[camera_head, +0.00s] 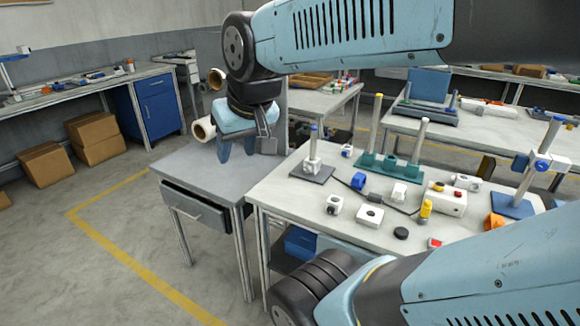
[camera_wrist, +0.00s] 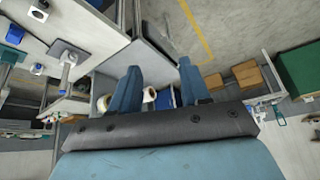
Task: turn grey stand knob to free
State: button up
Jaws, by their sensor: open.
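A stand with a dark grey base plate (camera_head: 305,174) stands on the left end of the white-topped workbench. It has a short upright, a white block (camera_head: 312,163) and a blue part (camera_head: 314,132) at its top. The knob itself is too small to tell apart. The stand's grey base also shows at upper left in the wrist view (camera_wrist: 58,47). My gripper (camera_head: 237,150) is open and empty, fingers pointing down over the lower grey table, left of the stand and apart from it. Its two blue fingers show in the wrist view (camera_wrist: 160,70).
Right of the stand are a green two-post rack (camera_head: 390,166), a blue block (camera_head: 358,181), white blocks, a black disc (camera_head: 401,233) and a yellow part (camera_head: 426,208). A blue-based stand (camera_head: 512,206) is far right. The grey table (camera_head: 205,180) has free room.

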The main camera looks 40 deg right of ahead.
jog(key=w+d+f+m, duration=0.4)
jog(key=w+d+f, duration=0.1)
jog(key=w, duration=0.4)
jog(key=m+h, duration=0.8)
jog(key=m, duration=0.3)
send_near(305, 169)
jog(key=shift+s+x, duration=0.1)
jog(key=shift+x, duration=2.1)
jog(key=shift+s+x, duration=0.15)
jog(key=shift+x, duration=2.1)
jog(key=shift+f, duration=0.1)
jog(key=shift+w+n, duration=0.1)
jog(key=shift+n, duration=0.2)
jog(key=c, duration=0.8)
jog(key=shift+o, duration=0.2)
jog(key=shift+d+y, duration=0.2)
jog(key=shift+y, duration=0.1)
jog(key=shift+w+a, duration=0.1)
